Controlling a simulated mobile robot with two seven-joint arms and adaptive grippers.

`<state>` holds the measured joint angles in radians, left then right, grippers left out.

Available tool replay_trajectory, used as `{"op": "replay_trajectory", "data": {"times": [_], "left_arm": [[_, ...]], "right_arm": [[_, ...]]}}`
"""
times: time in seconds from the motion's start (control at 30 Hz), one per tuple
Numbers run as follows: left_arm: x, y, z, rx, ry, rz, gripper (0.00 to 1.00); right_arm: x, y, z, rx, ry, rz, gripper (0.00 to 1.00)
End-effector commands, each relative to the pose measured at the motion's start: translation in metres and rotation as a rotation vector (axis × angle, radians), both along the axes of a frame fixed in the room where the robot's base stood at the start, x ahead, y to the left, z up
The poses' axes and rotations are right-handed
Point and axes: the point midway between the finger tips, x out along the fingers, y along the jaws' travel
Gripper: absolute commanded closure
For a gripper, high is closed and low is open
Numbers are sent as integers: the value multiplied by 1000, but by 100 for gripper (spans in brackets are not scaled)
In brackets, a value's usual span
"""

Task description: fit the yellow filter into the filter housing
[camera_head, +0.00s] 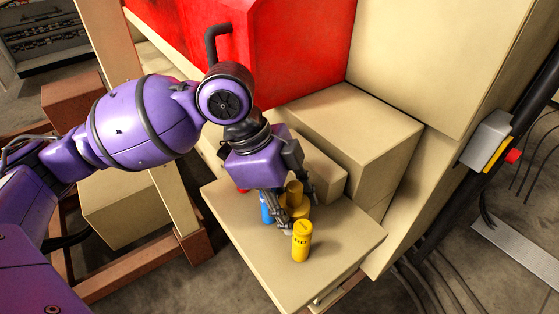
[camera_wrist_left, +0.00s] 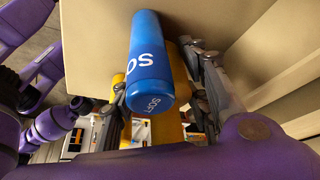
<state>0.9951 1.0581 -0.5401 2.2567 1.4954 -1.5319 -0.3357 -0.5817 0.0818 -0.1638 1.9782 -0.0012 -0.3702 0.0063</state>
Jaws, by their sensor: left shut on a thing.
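My left gripper (camera_head: 294,202) is over a beige shelf, its fingers on either side of a yellow stepped piece (camera_head: 294,188), which I take as the yellow filter. In the left wrist view the yellow piece (camera_wrist_left: 176,72) shows between the fingers (camera_wrist_left: 160,112), partly hidden by a blue cylinder. I cannot tell whether its wider lower part is a separate thing. A second yellow cylinder (camera_head: 302,242), with dark lettering, stands upright in front of the gripper. I cannot make out which part is the filter housing. My right gripper is not in view.
The blue cylinder (camera_head: 266,208), lettered "SOFT" (camera_wrist_left: 150,65), stands close beside the left fingers. The shelf (camera_head: 345,238) has bare room at its right and front. Beige boxes (camera_head: 345,120) and a red cabinet (camera_head: 300,45) rise behind it.

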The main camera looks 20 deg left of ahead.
Motion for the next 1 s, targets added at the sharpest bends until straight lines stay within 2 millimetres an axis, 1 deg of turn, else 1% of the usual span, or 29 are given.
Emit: {"op": "replay_trajectory", "data": {"times": [0.03, 0.17, 0.2, 0.3, 0.67, 0.77, 0.87, 1.0], "left_arm": [[1, 0, 2, 0, -4, -1, 87], [1, 0, -1, 0, -4, -1, 87], [1, 0, -1, 0, -4, -1, 53], [1, 0, -1, 0, -4, -1, 40], [1, 0, 1, 0, -4, -1, 39], [2, 4, 11, 2, -7, 2, 39], [2, 10, 28, 2, -10, 2, 39], [2, 23, 58, 2, -10, 2, 39]], "right_arm": [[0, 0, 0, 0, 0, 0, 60], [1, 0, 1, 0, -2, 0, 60], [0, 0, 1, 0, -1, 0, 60], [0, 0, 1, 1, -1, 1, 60], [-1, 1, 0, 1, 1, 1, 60], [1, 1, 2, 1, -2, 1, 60], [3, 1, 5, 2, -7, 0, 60], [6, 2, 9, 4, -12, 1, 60]]}}
